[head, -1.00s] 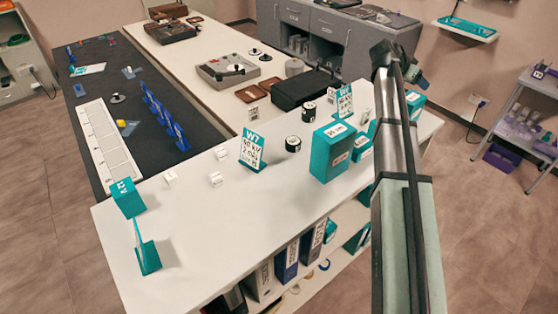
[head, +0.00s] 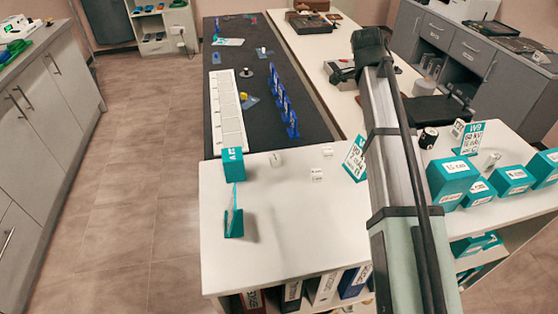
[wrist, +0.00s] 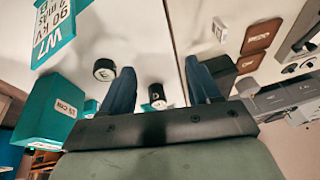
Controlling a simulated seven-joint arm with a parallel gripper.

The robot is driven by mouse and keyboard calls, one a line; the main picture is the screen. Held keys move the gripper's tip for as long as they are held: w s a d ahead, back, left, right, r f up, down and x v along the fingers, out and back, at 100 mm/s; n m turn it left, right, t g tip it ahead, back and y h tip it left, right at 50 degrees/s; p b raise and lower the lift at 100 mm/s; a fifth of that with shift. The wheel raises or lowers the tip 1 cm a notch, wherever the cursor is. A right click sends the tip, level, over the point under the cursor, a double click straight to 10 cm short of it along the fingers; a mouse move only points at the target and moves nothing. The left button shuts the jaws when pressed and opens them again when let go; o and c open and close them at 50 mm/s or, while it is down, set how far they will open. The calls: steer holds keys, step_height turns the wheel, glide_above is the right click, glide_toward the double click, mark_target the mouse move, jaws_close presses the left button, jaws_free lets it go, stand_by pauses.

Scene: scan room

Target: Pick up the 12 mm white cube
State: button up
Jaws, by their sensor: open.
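Several small white blocks stand on the white counter (head: 258,215) in the head view: one at the left (head: 275,159), one nearer the front (head: 317,174), one behind it (head: 327,151). They are too small to tell which is the 12 mm white cube. I cannot make out these blocks in the wrist view.
A teal box (head: 232,161) and a teal sign (head: 233,217) stand at the counter's left end. A W7 sign (head: 354,158) is right of the blocks. Larger teal boxes (head: 452,177) stand farther right. Black cylinders (wrist: 105,69) show in the wrist view. The counter's front is clear.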

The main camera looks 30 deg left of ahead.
steer(key=s+a+r+n+g+y, duration=0.1)
steer(key=s+a, duration=1)
steer(key=n+g, duration=0.1)
steer(key=g, duration=0.1)
glide_above(275, 157)
steer(key=shift+y, duration=0.3)
steer(key=f, duration=0.7)
steer(key=shift+w+d, duration=0.15)
steer(key=shift+d, duration=0.1)
steer(key=shift+a+f, duration=0.2)
steer(key=shift+f, duration=2.45)
steer(key=c, duration=1.1)
steer(key=shift+r, duration=0.15)
